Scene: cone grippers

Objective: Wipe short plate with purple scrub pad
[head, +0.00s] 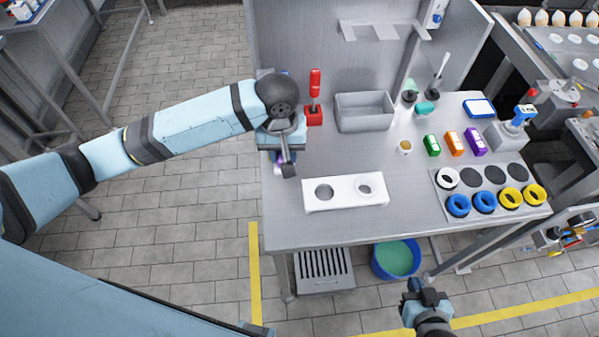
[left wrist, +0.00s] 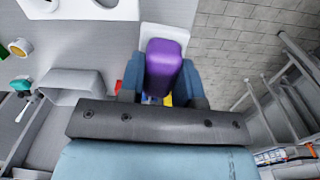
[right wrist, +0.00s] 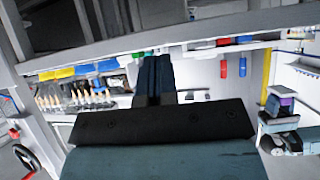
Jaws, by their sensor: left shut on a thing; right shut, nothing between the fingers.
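The purple scrub pad (left wrist: 165,66) is held between the blue fingers of my left gripper (left wrist: 160,85). In the head view my left gripper (head: 288,168) is over the left edge of the table, and only a sliver of purple shows beside it. A white plate (left wrist: 167,37) lies under and just beyond the pad; the gripper hides most of it from the head. I cannot tell whether pad and plate touch. A longer white plate with two round holes (head: 345,205) lies to the right. My right gripper (head: 426,297) is shut and empty, low in front of the table.
A red tool stand (head: 314,115) and a grey bin (head: 364,112) stand behind the left gripper. Coloured boxes (head: 454,143) and several rings (head: 485,202) fill the table's right side. A blue bucket (head: 397,260) is under the front edge. The table's middle is mostly clear.

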